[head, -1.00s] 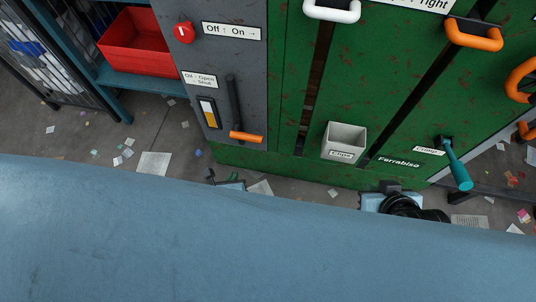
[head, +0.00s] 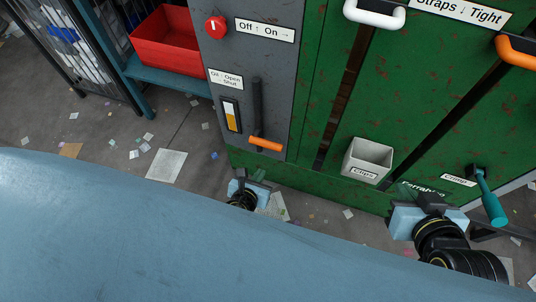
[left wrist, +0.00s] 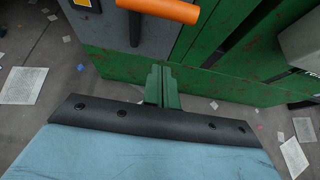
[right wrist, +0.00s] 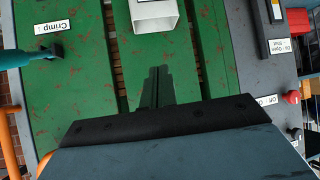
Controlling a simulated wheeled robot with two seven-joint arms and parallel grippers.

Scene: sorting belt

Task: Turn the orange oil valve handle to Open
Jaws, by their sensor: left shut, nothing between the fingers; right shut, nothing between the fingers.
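The oil valve handle has a black lever with an orange grip (head: 266,145) at its lower end, on the grey panel (head: 270,62). The lever hangs down. A label reading Oil, Open, Shut (head: 226,79) sits above it at left. My left gripper (head: 250,182) is shut and empty, below the orange grip and apart from it. In the left wrist view the orange grip (left wrist: 160,10) is at the top, beyond the shut green fingers (left wrist: 163,82). My right gripper (head: 420,195) is shut and empty, in front of the green cabinet's lower part; its fingers also show in the right wrist view (right wrist: 156,85).
A yellow-and-white gauge (head: 231,115) is left of the lever. A red knob (head: 215,27) is above. A Clips bin (head: 368,158) and a teal Crimp handle (head: 489,200) are on the green cabinet (head: 330,110). A red crate (head: 172,42) stands at left. Papers litter the floor.

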